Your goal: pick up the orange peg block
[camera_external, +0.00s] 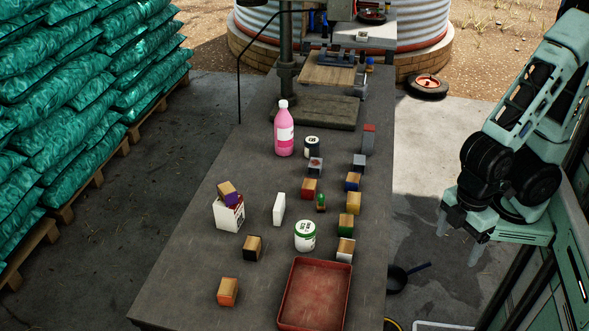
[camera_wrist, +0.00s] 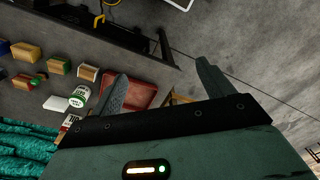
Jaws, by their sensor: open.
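The orange peg block (camera_external: 228,291), with a wooden-coloured face and orange sides, sits on the dark table near its front left, left of the red tray. I cannot make it out in the wrist view, where my gripper body hides part of the table. My gripper (camera_external: 460,236) is open and empty, off the right side of the table and well apart from the block. In the wrist view its two fingers (camera_wrist: 163,70) are spread, with the table to the left and concrete floor to the right.
The red tray (camera_external: 315,295) lies at the table's front. A black block (camera_external: 252,247), white jar (camera_external: 305,236), white carton (camera_external: 229,215), white box (camera_external: 279,208) and pink bottle (camera_external: 284,132) stand nearby. Several coloured blocks line the right edge. The table around the orange block is clear.

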